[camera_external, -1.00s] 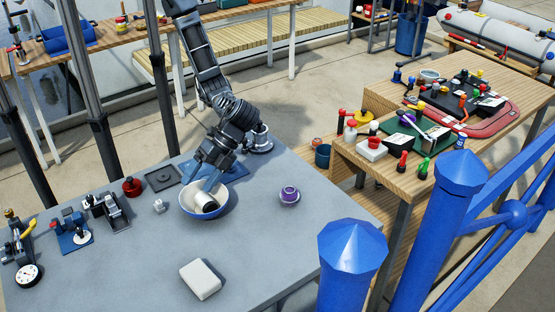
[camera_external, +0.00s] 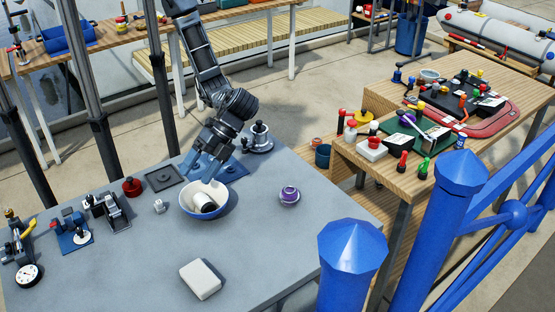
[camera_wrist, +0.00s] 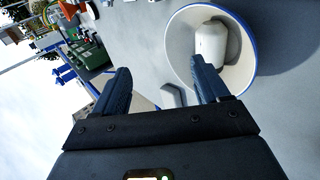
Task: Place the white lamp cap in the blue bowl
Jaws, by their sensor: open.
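The white lamp cap (camera_external: 203,202) lies tilted inside the blue bowl (camera_external: 186,211), which is white inside with a blue rim. In the wrist view the cap (camera_wrist: 210,43) rests against the inner wall of the bowl (camera_wrist: 180,45). My gripper (camera_external: 199,172) is open and empty, just above and behind the bowl's far rim. In the wrist view my gripper (camera_wrist: 163,88) has its fingers spread, with the right finger close to the bowl's rim; I cannot tell whether it touches.
A purple round part (camera_external: 289,194) stands right of the bowl. A white block (camera_external: 200,279) lies at the front of the grey table (camera_external: 130,270). A small metal part (camera_external: 158,206) and a red knob (camera_external: 131,187) stand left. A black metal fitting (camera_external: 260,138) stands behind.

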